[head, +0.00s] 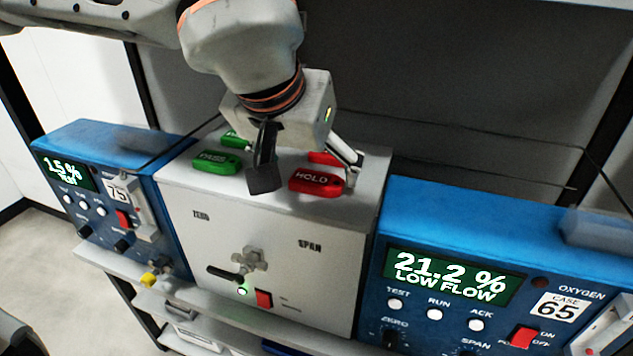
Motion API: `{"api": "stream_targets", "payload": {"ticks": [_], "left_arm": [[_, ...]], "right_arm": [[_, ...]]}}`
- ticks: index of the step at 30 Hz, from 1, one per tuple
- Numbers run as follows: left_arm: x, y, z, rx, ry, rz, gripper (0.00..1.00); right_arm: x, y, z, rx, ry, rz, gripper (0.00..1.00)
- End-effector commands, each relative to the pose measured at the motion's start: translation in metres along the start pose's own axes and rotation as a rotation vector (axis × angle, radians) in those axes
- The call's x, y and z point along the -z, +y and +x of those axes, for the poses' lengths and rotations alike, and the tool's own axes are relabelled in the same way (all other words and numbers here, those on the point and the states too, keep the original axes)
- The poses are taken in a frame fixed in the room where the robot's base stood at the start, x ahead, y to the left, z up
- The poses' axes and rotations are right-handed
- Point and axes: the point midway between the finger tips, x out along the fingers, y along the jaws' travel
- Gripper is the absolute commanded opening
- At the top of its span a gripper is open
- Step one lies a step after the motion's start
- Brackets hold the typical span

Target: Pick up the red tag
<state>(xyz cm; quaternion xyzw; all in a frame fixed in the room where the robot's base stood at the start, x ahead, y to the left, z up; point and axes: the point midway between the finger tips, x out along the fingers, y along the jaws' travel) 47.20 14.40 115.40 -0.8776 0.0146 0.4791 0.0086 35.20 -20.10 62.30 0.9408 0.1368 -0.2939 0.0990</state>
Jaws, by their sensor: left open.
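A red tag (316,181) marked HOLD lies flat on top of the white box (180,181), near its front right edge. A second red piece (324,158) shows just behind it, partly hidden by my gripper. My left gripper (308,182) comes down from above with its fingers apart. One dark finger is to the left of the HOLD tag and the other finger is at its right end. I cannot tell whether the fingers touch the tag. A green tag (216,163) marked PASS lies to the left, with another green piece (232,138) behind it. My right gripper is not in view.
A blue analyser (470,230) reading 21.2 % LOW FLOW stands to the right of the white box. Another blue analyser (85,145) stands to the left. Thin dark cables run behind. The boxes stand on a shelf (130,266) with dark rack posts.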

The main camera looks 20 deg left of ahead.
Motion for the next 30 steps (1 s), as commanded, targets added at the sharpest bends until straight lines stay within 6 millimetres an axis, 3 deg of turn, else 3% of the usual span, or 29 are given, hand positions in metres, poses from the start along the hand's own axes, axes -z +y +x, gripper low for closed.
{"api": "stream_targets", "payload": {"ticks": [7, 16, 21, 30], "left_arm": [[0.002, 0.001, 0.034, 0.0, -0.003, 0.0, 0.79], [0.003, 0.001, 0.038, -0.001, -0.001, 0.0, 0.79], [0.003, 0.001, 0.038, -0.001, -0.001, 0.0, 0.39], [0.003, 0.001, 0.038, -0.001, -0.001, 0.0, 0.39]], "right_arm": [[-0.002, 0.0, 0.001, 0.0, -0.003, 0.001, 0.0], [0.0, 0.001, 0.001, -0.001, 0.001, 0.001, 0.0], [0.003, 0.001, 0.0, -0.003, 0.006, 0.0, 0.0], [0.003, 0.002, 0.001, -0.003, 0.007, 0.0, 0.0]]}}
